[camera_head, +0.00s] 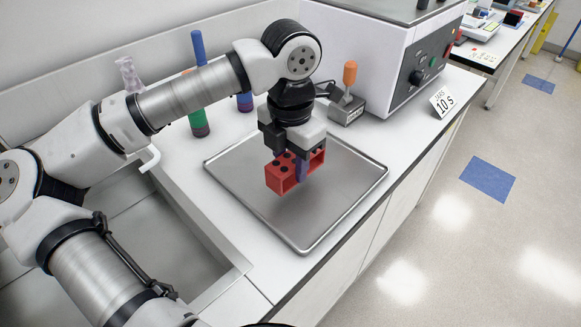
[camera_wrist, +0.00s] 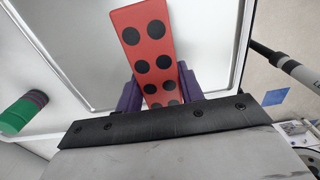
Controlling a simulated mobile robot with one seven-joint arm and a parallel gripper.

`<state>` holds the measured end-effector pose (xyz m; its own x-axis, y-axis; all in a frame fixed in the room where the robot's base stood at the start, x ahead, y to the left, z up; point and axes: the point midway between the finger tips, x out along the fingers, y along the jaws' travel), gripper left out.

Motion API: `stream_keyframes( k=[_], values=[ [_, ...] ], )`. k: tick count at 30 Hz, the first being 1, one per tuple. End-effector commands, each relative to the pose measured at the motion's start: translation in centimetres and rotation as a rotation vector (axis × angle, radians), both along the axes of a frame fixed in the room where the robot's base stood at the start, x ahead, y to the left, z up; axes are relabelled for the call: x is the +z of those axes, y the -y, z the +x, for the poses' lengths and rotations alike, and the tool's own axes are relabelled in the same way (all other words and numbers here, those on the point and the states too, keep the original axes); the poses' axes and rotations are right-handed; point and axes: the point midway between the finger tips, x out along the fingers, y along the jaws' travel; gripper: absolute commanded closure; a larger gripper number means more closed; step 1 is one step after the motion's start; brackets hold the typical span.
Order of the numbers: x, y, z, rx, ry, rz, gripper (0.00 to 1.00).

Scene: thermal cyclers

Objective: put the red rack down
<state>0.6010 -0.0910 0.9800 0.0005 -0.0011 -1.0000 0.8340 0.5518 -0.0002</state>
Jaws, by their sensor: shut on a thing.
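The red rack (camera_head: 281,178) is a small red block with dark round holes in its top. My gripper (camera_head: 302,168) is shut on it, with its purple fingers on either side. In the wrist view the rack (camera_wrist: 146,42) extends outward from between the fingers of the gripper (camera_wrist: 158,92). In the head view the rack is over the metal tray (camera_head: 300,228). I cannot tell whether its underside touches the tray. Part of the rack is hidden behind the fingers.
A sink (camera_head: 150,240) is left of the tray. A vortex mixer with an orange-topped tube (camera_head: 350,73) and a large white instrument (camera_head: 385,50) stand behind it. A green tube (camera_head: 199,120) stands at the back left. The tray's front part is clear.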

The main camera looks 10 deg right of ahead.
Motion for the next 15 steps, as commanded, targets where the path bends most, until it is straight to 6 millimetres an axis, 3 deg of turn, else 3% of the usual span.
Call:
stream_keyframes(
  k=[6, 15],
  values=[
    [-2.4, 0.0, 0.0, 0.0, -0.001, -0.001, 0.89],
    [-2.6, 0.0, 0.0, 0.0, 0.001, 0.001, 0.89]
  ],
)
